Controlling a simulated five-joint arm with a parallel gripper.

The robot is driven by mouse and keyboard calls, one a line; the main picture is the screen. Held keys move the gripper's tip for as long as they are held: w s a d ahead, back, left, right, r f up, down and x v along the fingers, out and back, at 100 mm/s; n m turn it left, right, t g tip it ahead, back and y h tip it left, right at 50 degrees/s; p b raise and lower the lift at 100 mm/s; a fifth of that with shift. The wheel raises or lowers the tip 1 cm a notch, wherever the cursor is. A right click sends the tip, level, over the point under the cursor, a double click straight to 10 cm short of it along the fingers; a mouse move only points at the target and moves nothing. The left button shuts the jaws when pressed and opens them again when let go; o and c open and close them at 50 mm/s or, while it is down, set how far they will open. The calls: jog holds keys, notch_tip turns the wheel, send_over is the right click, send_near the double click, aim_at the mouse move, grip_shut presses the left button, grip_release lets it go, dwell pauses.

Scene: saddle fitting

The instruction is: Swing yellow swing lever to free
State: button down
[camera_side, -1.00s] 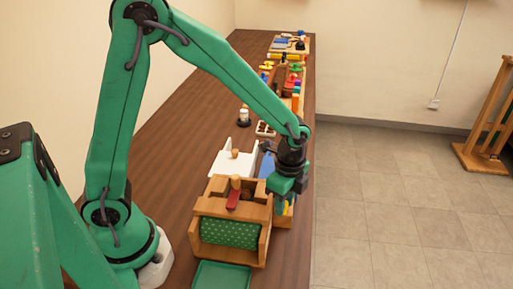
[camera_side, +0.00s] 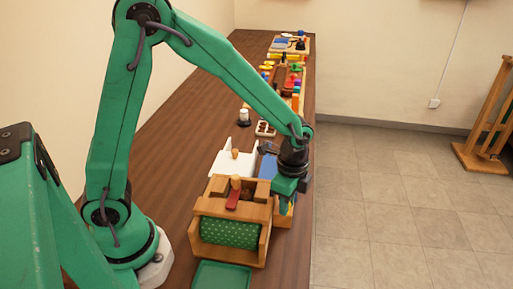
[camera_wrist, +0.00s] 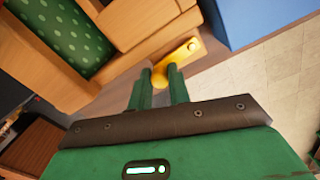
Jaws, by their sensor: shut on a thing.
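My gripper (camera_wrist: 161,78) is shut on that rounded end, with one green finger on each side. In the side view my gripper (camera_side: 287,198) is low at the right side of the wooden box frame (camera_side: 212,207), near the table's right edge. There it hides most of the lever.
A green dotted roll (camera_side: 230,233) sits in the wooden frame. A red lever with a wooden knob (camera_side: 233,194) is on top. A green tray (camera_side: 222,276) lies in front, and a white fixture (camera_side: 233,163) stands behind. Open floor lies to the right.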

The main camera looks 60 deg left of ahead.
jog(key=n, duration=0.2)
jog(key=w+n, duration=0.1)
jog(key=n, duration=0.1)
jog(key=w+d+n, duration=0.1)
jog(key=n, duration=0.1)
jog(key=shift+w, duration=0.2)
jog(key=n, duration=0.1)
jog(key=w+n, duration=0.1)
jog(key=n, duration=0.2)
jog(key=shift+w+a+n, duration=0.15)
jog(key=shift+w+n, duration=0.15)
jog(key=shift+w, duration=0.2)
jog(key=c, duration=1.6)
grip_release()
jog(key=shift+r, duration=0.1)
jog(key=shift+r, duration=3.85)
